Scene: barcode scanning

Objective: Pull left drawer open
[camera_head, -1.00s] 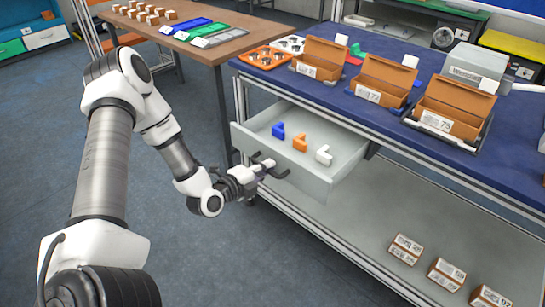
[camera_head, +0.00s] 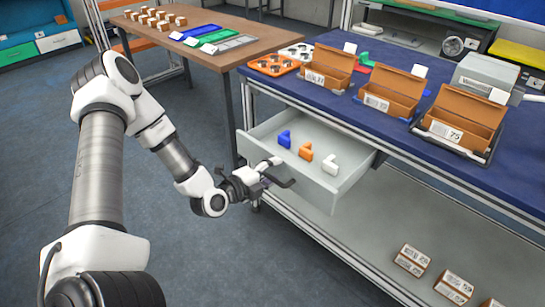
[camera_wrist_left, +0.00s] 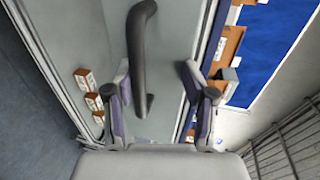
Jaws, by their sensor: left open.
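The left drawer (camera_head: 345,190) is a light grey tray under the blue-topped bench. It stands pulled out, and its inside shows. A blue piece (camera_head: 284,139), an orange piece (camera_head: 305,151) and a white piece (camera_head: 330,163) lie in it. My left gripper (camera_head: 270,174) is at the drawer front, beside its dark handle (camera_head: 285,184). In the left wrist view the dark, bent handle (camera_wrist_left: 138,45) reaches down between the two open fingers of my left gripper (camera_wrist_left: 160,88). Contact cannot be told. My right gripper is out of view.
The bench (camera_head: 300,88) carries open brown boxes (camera_head: 392,92), an orange tray (camera_head: 273,65) and a grey device (camera_head: 485,75). Small cartons (camera_head: 412,259) stand on its lower shelf. A wooden table (camera_head: 215,55) stands behind. The floor left of the drawer is clear.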

